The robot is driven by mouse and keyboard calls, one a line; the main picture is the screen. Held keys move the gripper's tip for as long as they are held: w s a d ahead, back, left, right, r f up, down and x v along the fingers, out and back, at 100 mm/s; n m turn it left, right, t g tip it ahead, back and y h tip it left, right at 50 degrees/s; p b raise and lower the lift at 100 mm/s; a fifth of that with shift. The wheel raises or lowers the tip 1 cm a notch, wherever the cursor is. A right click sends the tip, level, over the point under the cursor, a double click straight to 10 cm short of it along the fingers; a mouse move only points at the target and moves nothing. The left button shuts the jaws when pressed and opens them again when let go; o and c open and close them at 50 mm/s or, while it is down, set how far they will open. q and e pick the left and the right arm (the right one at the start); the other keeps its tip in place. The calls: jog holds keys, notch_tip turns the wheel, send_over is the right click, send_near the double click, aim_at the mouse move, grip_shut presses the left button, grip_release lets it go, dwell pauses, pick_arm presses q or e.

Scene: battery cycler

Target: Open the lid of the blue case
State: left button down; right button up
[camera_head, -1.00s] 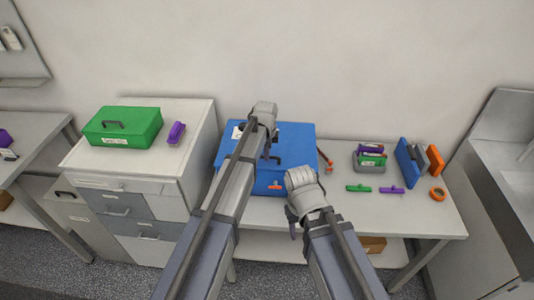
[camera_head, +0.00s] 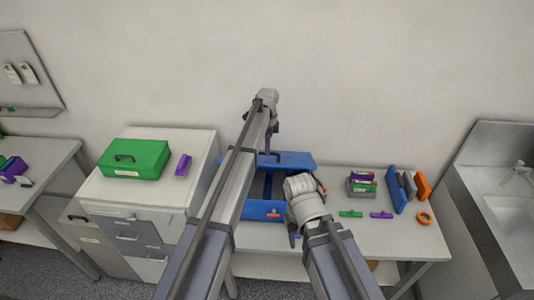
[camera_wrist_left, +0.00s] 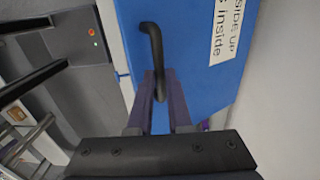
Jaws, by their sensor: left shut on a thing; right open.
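The blue case (camera_head: 262,211) sits on the table in the middle of the head view, with an orange latch on its front. Its lid (camera_head: 296,160) is tilted up at the back, and part of the dark inside shows. My left gripper (camera_head: 270,142) is at the raised lid. In the left wrist view its fingers (camera_wrist_left: 160,78) are shut on the lid's black handle (camera_wrist_left: 152,38); a white label lies beside it on the blue lid. My left arm hides the left part of the case. My right gripper (camera_head: 294,232) is open near the case's front right corner.
A green case (camera_head: 134,160) and a purple item (camera_head: 183,165) stand on the cabinet at left. Right of the blue case are a grey box (camera_head: 361,187), upright blue, grey and orange pieces, and an orange ring (camera_head: 424,218). A sink (camera_head: 505,180) is at far right.

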pick_arm(q)
jog(key=shift+w+r+p, duration=0.2)
jog(key=shift+w+r, duration=0.15)
jog(key=shift+w, duration=0.2)
jog(key=shift+w+r+p, duration=0.2)
jog(key=shift+w+r, duration=0.1)
jog(key=shift+w, duration=0.2)
jog(key=c, duration=1.2)
grip_release()
jog(key=shift+o, duration=1.4)
jog(key=shift+w+f, duration=0.25)
jog(key=shift+w, duration=0.1)
jog(key=shift+o, duration=0.4)
jog(key=shift+s, duration=0.2)
